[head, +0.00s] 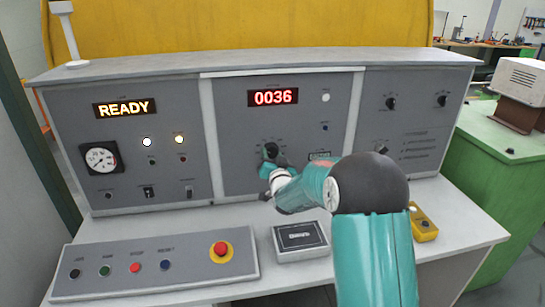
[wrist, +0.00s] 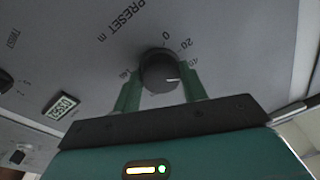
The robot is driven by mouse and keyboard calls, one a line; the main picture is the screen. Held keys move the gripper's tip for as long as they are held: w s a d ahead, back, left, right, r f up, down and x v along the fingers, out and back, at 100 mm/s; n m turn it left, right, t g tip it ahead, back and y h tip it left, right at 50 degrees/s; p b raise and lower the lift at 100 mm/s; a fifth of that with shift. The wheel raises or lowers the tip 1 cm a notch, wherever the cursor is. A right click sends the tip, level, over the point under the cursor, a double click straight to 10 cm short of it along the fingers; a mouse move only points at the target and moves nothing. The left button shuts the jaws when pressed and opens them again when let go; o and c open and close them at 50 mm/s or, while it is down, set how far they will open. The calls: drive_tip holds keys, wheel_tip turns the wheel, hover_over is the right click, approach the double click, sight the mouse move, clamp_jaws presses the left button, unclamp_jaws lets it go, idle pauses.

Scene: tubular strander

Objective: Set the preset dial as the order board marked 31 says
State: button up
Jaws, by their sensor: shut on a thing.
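The preset dial (wrist: 160,66) is a dark round knob under the words PRESET m in the wrist view. Its white mark lies at the knob's lower right. Around it I read 0, 20 and a partly hidden number beside the right finger. My gripper (wrist: 163,82) is shut on the dial, with a green finger on each side. In the head view the dial (head: 271,150) is in the middle panel, with my gripper (head: 269,162) at it. A red display (head: 273,98) above reads 0036. No order board marked 31 is visible.
The left panel has a lit READY display (head: 124,108) and a round gauge (head: 101,158). A red emergency button (head: 221,250) sits on the desk's control box. A dark-topped box (head: 299,238) and a yellow device (head: 423,226) lie nearby. A small counter (wrist: 62,107) is left of the dial.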

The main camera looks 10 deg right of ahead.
drive_tip(key=shift+r+m, duration=0.1)
drive_tip(key=shift+m, duration=1)
drive_tip(key=o, duration=1)
drive_tip(key=s, duration=0.4)
drive_tip(key=s+f, duration=0.1)
drive_tip(key=s, duration=0.8)
drive_tip(key=shift+s+f, duration=0.2)
drive_tip(key=shift+s, duration=0.15)
